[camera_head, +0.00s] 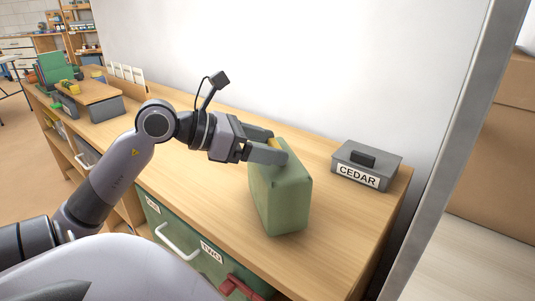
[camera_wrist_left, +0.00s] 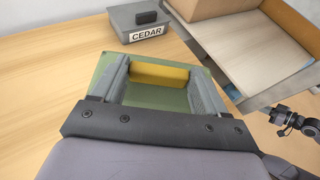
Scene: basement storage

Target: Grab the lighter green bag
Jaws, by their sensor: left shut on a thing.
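The lighter green bag (camera_head: 283,200) is a boxy, pale green shape standing upright on the wooden worktop. A yellow part shows at its top, and this yellow part (camera_wrist_left: 160,77) lies between my fingers in the left wrist view. My left gripper (camera_head: 268,148) is at the bag's top, its fingers shut on it. In the left wrist view my left gripper (camera_wrist_left: 160,85) hides part of the bag. What looks like my right arm shows at the right edge of the left wrist view, too small to tell its gripper's state.
A grey box labelled CEDAR (camera_head: 366,165) stands right of the bag. A darker green thing (camera_head: 55,66) and a grey bin (camera_head: 104,108) are at the far left. A green drawer (camera_head: 178,232) is below the worktop (camera_head: 205,200). A metal post (camera_head: 440,140) rises at right.

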